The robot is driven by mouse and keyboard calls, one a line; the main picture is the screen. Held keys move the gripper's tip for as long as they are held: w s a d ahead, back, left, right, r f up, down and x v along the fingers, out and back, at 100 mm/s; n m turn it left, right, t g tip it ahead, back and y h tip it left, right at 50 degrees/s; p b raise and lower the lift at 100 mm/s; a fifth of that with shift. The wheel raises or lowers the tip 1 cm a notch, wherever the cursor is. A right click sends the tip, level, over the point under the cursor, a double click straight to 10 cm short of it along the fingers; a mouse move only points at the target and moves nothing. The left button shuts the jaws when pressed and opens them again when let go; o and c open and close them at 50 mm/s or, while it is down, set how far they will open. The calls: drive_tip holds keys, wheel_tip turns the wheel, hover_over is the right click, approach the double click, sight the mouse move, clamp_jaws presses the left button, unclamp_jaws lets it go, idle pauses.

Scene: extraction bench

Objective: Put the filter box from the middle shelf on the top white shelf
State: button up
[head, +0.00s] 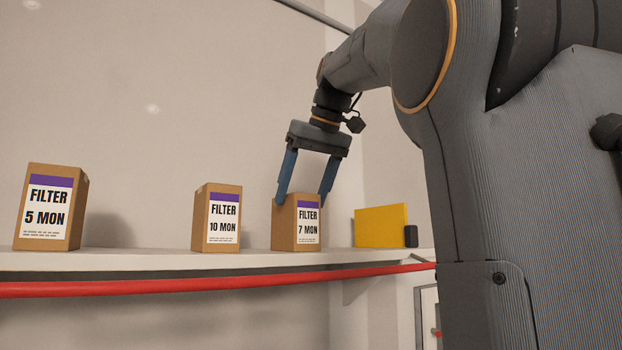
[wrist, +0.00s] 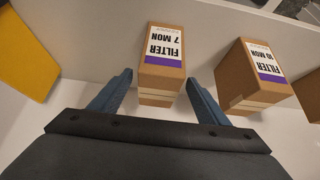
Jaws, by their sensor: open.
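Three brown filter boxes stand upright on a white shelf (head: 150,261) in the head view. They are labelled FILTER 5 MON (head: 48,208), FILTER 10 MON (head: 217,218) and FILTER 7 MON (head: 296,223). My gripper (head: 304,198) is open above the 7 MON box, its blue fingers pointing down at either side of the box's top. In the wrist view the 7 MON box (wrist: 161,65) lies between and just beyond the open fingers (wrist: 158,92). The 10 MON box (wrist: 250,77) is to its right, with part of another box at the edge. I cannot tell whether the fingers touch the box.
A yellow panel-like object (head: 381,226) and a small dark item (head: 411,236) stand right of the 7 MON box. A red bar (head: 170,287) runs along below the shelf edge. The shelf between the 5 MON and 10 MON boxes is bare.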

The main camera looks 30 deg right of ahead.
drive_tip(key=v, duration=0.6)
drive_tip(key=shift+b, duration=0.3)
drive_tip(key=shift+s+d, duration=0.1)
